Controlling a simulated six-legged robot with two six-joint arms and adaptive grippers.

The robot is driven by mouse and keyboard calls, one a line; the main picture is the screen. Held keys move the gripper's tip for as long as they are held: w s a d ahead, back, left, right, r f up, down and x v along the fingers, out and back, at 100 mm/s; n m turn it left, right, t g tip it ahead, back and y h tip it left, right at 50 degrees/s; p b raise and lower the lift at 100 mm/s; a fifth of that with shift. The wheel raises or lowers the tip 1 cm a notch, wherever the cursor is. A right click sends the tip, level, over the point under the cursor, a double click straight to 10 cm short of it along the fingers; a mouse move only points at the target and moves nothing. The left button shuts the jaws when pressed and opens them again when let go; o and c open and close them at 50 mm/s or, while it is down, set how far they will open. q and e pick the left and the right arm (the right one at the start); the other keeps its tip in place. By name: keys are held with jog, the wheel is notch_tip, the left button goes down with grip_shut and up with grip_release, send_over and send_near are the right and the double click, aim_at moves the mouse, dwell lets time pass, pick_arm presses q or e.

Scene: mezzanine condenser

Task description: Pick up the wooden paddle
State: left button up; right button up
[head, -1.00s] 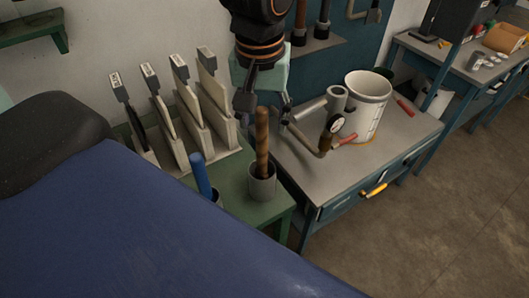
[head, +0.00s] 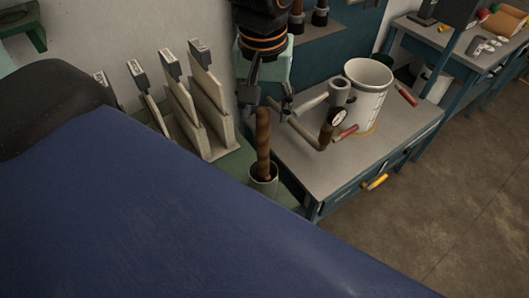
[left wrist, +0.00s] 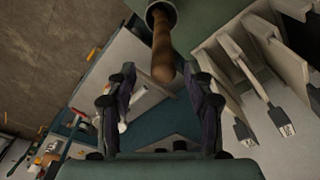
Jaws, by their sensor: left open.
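The wooden paddle (head: 263,142) shows as a brown wooden shaft standing nearly upright in a grey cup (head: 264,188) on a green stand. Its lower end is hidden in the cup. My left gripper (head: 267,104) is open above the cup, with its fingers around the level of the shaft's top. In the left wrist view the shaft (left wrist: 162,48) points toward the open fingers (left wrist: 160,80) and its tip lies roughly between them. I cannot tell whether a finger touches it. My right gripper is not in view.
A rack (head: 212,128) of upright boards with grey handles stands left of the cup. To the right, a workbench (head: 301,168) holds a white bucket (head: 366,98), a grey tubular fitting with a dial gauge (head: 338,117) and red-handled tools. Open floor lies at the lower right.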

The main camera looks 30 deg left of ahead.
aim_at(264, 127)
pick_arm(q)
jog(key=f, duration=0.6)
jog(key=shift+a+b, duration=0.3)
jog(key=shift+b, duration=0.05)
jog(key=shift+w+d, duration=0.1)
jog(key=shift+c, duration=0.2)
jog(key=shift+w, duration=0.1)
jog(key=shift+c, duration=0.7)
jog(key=shift+s, duration=0.2)
jog(key=c, duration=0.6)
jog(key=shift+w, duration=0.15)
grip_shut()
